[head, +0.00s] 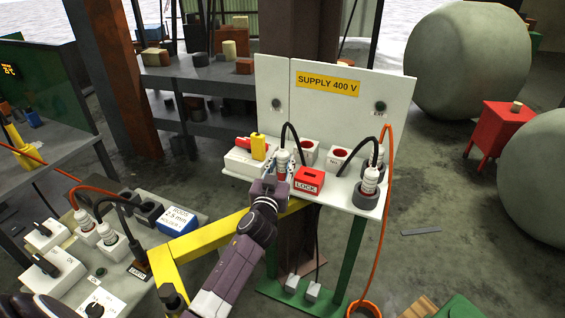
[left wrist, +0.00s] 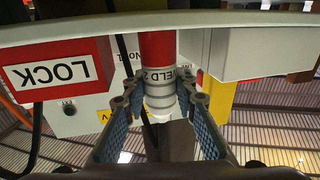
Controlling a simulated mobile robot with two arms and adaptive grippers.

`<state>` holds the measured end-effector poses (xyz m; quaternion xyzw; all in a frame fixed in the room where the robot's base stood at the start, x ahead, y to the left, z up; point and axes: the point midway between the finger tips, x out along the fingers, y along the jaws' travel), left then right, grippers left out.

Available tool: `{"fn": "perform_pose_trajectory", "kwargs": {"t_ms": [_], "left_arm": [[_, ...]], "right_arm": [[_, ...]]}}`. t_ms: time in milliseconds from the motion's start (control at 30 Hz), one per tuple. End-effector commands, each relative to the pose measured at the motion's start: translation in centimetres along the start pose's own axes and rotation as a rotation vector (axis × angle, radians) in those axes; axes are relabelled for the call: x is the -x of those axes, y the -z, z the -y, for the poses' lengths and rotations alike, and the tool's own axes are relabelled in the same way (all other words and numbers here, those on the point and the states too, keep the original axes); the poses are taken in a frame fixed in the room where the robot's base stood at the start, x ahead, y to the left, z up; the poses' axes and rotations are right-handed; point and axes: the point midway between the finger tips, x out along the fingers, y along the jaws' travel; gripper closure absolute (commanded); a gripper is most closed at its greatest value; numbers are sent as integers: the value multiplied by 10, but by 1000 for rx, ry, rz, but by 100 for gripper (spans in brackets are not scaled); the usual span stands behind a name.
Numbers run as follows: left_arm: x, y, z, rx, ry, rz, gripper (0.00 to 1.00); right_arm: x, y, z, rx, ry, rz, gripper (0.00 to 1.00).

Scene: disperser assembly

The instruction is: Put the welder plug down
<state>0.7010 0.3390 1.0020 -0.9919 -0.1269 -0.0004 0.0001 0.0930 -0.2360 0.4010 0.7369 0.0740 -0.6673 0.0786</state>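The welder plug (head: 282,162) is white with a red end and a black cable looping up from its top. It stands upright at the front of the supply shelf, left of the red LOCK box (head: 309,181). In the left wrist view the plug (left wrist: 159,85) shows lettering ending in "ELD 2". My left gripper (head: 275,172) has one finger close on each side of it, and the fingertips (left wrist: 163,95) appear to press on its body. Whether its foot bears on the shelf is hidden.
The supply panel (head: 390,97) rises behind the shelf. A second white plug (head: 370,180) stands in a dark socket at the right. Empty red-holed sockets (head: 340,156) are behind. The yellow bar (head: 205,238) runs below my arm.

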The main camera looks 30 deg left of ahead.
Motion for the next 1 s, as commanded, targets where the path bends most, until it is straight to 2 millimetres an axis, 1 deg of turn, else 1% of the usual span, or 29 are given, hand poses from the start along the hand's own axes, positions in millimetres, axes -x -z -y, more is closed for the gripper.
{"fn": "perform_pose_trajectory", "kwargs": {"t_ms": [33,133,167,400,533,567,667,900,1000], "left_arm": [[0,0,0,1,0,1,69],[0,0,0,0,0,1,58],[0,0,0,0,0,1,57],[0,1,0,0,0,0,57],[0,7,0,-1,0,0,57],[4,4,0,1,0,2,57],[21,3,0,3,0,4,57],[73,3,0,4,0,4,57],[92,4,0,2,2,3,57]], "right_arm": [[0,-3,0,0,0,4,60],[0,-5,0,0,-1,8,60],[0,-6,0,0,-1,9,60],[1,-5,-1,0,-1,9,60],[7,-5,-1,-1,-1,9,60],[6,-5,-1,-1,-1,9,60],[10,-4,-1,-1,-1,8,60],[16,-3,0,-1,0,7,60],[18,-2,0,-2,0,7,60]]}}
